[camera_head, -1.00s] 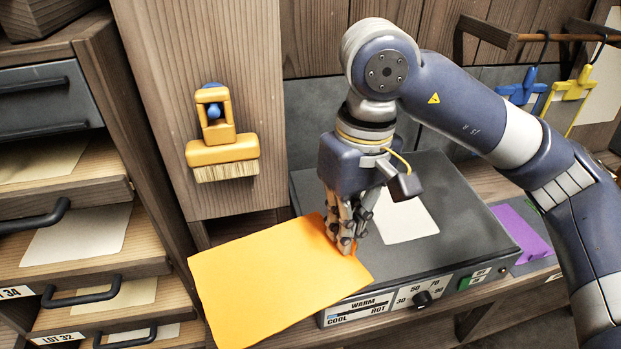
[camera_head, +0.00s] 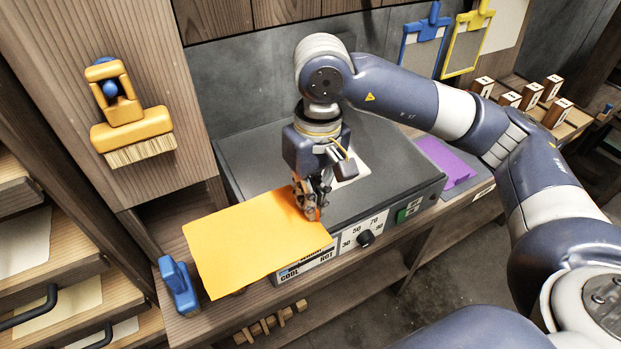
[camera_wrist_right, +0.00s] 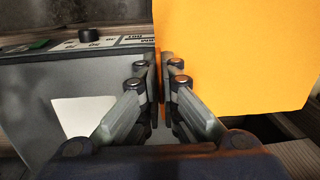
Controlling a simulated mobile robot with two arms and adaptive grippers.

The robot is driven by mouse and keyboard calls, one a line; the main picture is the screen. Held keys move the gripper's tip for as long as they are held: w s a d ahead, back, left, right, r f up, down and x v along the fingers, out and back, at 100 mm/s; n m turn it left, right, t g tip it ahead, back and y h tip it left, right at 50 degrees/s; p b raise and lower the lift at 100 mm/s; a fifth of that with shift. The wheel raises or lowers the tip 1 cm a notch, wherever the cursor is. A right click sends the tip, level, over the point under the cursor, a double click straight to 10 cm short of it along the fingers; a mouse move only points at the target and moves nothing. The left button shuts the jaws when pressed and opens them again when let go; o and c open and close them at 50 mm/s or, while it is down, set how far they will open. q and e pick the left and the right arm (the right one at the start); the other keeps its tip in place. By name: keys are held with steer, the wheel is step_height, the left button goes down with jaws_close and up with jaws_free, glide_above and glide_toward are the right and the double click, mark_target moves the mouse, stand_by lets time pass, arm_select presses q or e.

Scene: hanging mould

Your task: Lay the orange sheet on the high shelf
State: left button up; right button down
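The orange sheet (camera_head: 248,240) is held out flat, with its right edge in my right gripper (camera_head: 312,208). The sheet reaches left past the front left corner of the grey hot plate and covers part of its front panel. In the right wrist view the fingers of my right gripper (camera_wrist_right: 159,75) are closed together at the edge of the orange sheet (camera_wrist_right: 235,55). I cannot tell which shelf is the high one. My left gripper is not in view.
The hot plate (camera_head: 245,160) carries a white sheet (camera_head: 352,168); a purple sheet (camera_head: 440,158) lies to its right. A brush (camera_head: 130,125) hangs on the wooden panel. Drawers (camera_head: 60,265) stand at left.

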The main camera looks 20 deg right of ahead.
mark_target(221, 220)
steer(key=a+r+n, duration=0.1)
steer(key=a+n, duration=0.1)
steer(key=a, duration=0.1)
steer(key=a+r+n, duration=0.1)
steer(key=a+n, duration=0.1)
steer(key=a, duration=0.2)
steer(key=a+r+n, duration=0.2)
steer(key=a, duration=0.2)
steer(key=shift+n+g, duration=0.3)
steer(key=shift+n, duration=0.1)
steer(key=w+a+f+n, duration=0.4)
steer(key=shift+f, duration=0.3)
steer(key=s+d+r+m, duration=0.6)
steer(key=d+r+m, duration=0.1)
steer(key=d+r, duration=0.1)
steer(key=shift+r+m, duration=0.3)
steer(key=shift+r, duration=0.6)
